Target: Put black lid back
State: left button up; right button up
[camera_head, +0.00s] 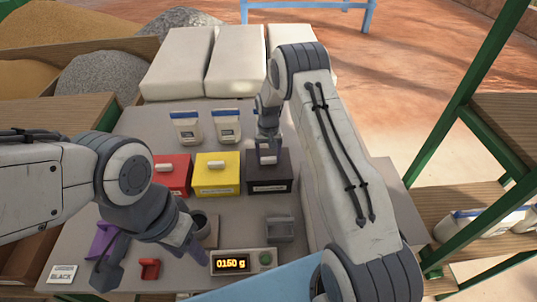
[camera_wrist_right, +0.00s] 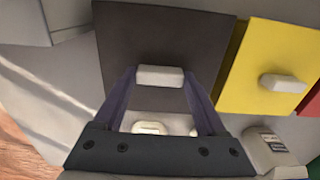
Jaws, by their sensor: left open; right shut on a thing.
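The black lid (camera_head: 284,160), with a pale handle, is over the black box (camera_head: 270,184), at the right end of the row of boxes. My right gripper (camera_head: 267,152) reaches down from above and is shut on the lid's handle. In the right wrist view, the black lid (camera_wrist_right: 200,40) shows from above with its handle (camera_wrist_right: 160,77) between my right gripper's fingertips (camera_wrist_right: 160,82). I cannot tell whether the lid is fully seated. My left gripper (camera_head: 152,272) is open and empty over the front left of the table.
Red (camera_head: 172,170) and yellow (camera_head: 216,172) lidded boxes stand left of the black one. A card reading BLACK (camera_head: 62,274), a red piece (camera_head: 149,268) and a grey piece (camera_head: 280,229) lie in front.

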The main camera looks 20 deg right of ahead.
jog(key=shift+f, duration=0.1)
jog(key=shift+f+b, duration=0.4)
jog(key=shift+f, duration=0.05)
jog(key=o, duration=1.5)
jog(key=shift+r, duration=0.1)
jog(key=shift+o, duration=0.2)
jog(key=shift+r, duration=0.1)
